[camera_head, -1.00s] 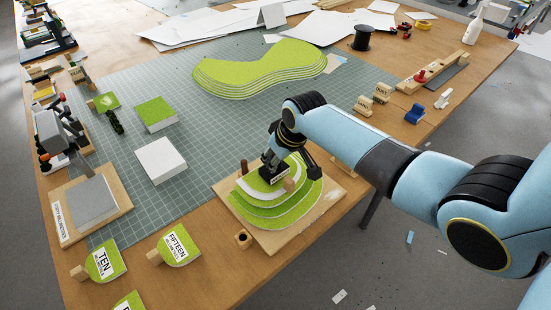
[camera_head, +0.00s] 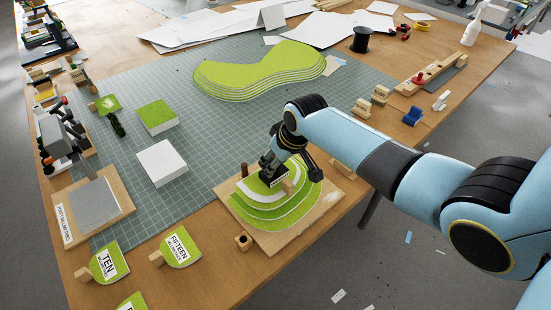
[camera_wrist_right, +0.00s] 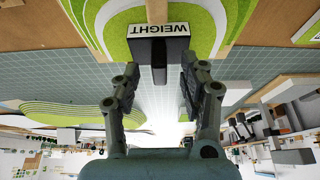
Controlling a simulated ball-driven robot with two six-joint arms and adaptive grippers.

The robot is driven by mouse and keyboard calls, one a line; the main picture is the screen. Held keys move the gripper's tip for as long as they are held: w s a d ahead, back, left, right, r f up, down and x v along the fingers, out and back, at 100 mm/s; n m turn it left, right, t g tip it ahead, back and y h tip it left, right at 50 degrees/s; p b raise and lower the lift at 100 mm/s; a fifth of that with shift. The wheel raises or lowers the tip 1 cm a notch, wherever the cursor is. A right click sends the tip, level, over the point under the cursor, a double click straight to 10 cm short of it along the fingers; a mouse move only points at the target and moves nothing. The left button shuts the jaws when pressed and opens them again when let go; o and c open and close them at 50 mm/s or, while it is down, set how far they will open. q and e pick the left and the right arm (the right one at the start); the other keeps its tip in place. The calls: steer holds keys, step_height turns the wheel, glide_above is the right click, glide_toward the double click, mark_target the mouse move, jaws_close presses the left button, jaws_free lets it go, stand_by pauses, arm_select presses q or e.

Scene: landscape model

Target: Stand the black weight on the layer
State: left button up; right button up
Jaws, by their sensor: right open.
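The black weight (camera_wrist_right: 158,48) with a white WEIGHT label stands on the green layer (camera_wrist_right: 212,20) in the right wrist view. In the head view the weight (camera_head: 279,180) shows on the upper part of the stepped green layers (camera_head: 262,214), partly hidden by my right gripper (camera_head: 270,166). In the right wrist view, the fingers of my right gripper (camera_wrist_right: 160,82) are spread on either side of the weight's dark handle, with gaps visible. My left gripper is in neither view.
The layers sit on a wooden board (camera_head: 233,218) with pegs. A white block (camera_head: 162,163) and a green-topped block (camera_head: 157,117) lie on the cutting mat (camera_head: 205,150). Labelled TEN (camera_head: 109,262) and FIFTEEN (camera_head: 180,248) pieces lie at the front left. A green contour model (camera_head: 260,68) stands behind.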

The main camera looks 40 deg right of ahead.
mark_target(279, 176)
steer(key=shift+p+v, duration=1.7)
steer(key=shift+p, duration=0.2)
steer(key=shift+v, duration=1.1)
